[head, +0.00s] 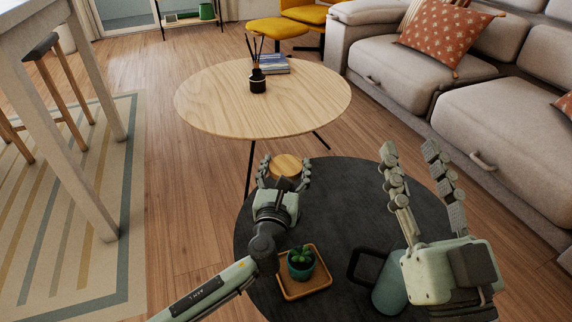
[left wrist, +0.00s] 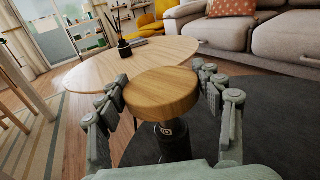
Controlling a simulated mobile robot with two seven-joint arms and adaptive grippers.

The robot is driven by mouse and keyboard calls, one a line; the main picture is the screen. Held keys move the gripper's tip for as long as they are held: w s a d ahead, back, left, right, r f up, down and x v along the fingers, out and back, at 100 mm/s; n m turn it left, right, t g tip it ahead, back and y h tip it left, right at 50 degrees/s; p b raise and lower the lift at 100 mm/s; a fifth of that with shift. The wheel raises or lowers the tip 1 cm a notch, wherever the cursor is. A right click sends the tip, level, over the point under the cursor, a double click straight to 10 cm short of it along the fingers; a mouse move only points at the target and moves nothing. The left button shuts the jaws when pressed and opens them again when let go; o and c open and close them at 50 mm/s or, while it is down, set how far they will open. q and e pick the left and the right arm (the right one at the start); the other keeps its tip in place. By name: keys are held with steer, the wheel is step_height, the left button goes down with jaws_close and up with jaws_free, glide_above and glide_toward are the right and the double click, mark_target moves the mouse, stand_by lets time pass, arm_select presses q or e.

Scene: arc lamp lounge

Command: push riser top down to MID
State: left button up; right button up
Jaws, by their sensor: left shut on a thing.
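The riser has a round wooden top (head: 286,164) and stands at the far part of the dark round table (head: 345,195). In the left wrist view the top (left wrist: 162,92) sits level on a dark post (left wrist: 174,146) with a small white mark near its upper part. My left gripper (head: 284,173) is shut on the riser top, with fingers on both sides of it. The lower post and any MID marking are hidden or too small to read. My right gripper (head: 411,160) is open and empty, fingers pointing up, over the table's right side.
A potted succulent (head: 301,262) on a square wooden tray (head: 309,288) and a teal mug (head: 389,290) with a dark handle stand on the near part of the table. A wooden coffee table (head: 215,107) stands beyond, a grey sofa (head: 390,70) at right.

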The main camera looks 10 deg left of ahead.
arm_select(q)
steer(key=o, duration=1.7)
steer(key=s, duration=0.7)
steer(key=shift+s+d, duration=0.25)
